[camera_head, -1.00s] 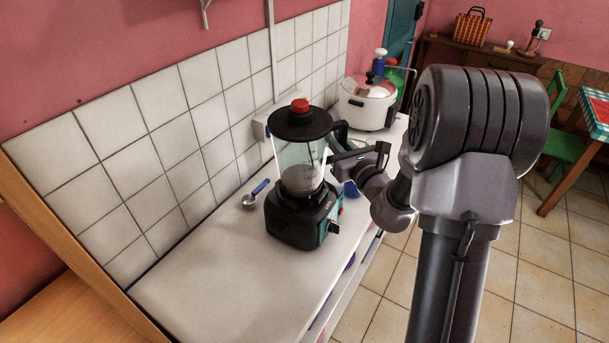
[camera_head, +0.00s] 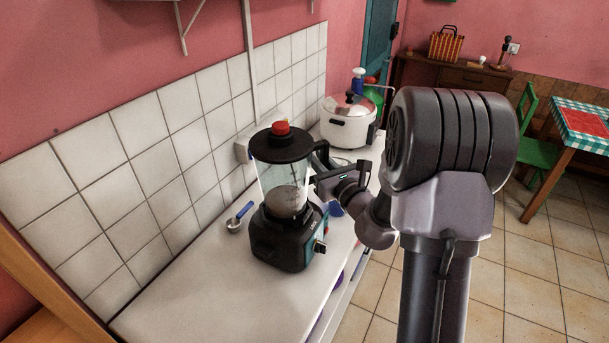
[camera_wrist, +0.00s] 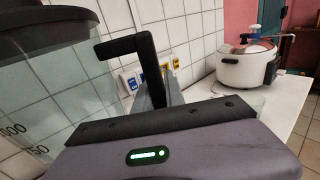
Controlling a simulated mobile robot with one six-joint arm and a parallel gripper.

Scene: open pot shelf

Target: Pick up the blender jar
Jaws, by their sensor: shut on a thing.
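The blender jar (camera_head: 283,188) is clear, with a black lid and red cap, and some pale contents low inside. It stands upright on its black blender base (camera_head: 281,245), with no gap visible between them. Its black handle (camera_head: 321,154) points toward my arm. My gripper (camera_head: 318,181) is at the jar's right side, shut on the handle. In the wrist view, the handle (camera_wrist: 127,45) runs down to my gripper (camera_wrist: 160,85), and part of the clear jar wall (camera_wrist: 60,100) shows at left. The exact finger contact is partly hidden.
The blender is on a narrow white counter (camera_head: 200,290) against a tiled wall (camera_head: 150,150). A measuring scoop (camera_head: 240,217) with a blue handle lies left of it. A white pot (camera_head: 348,131) stands behind. The counter's front part is clear. A green chair (camera_head: 535,140) is farther right.

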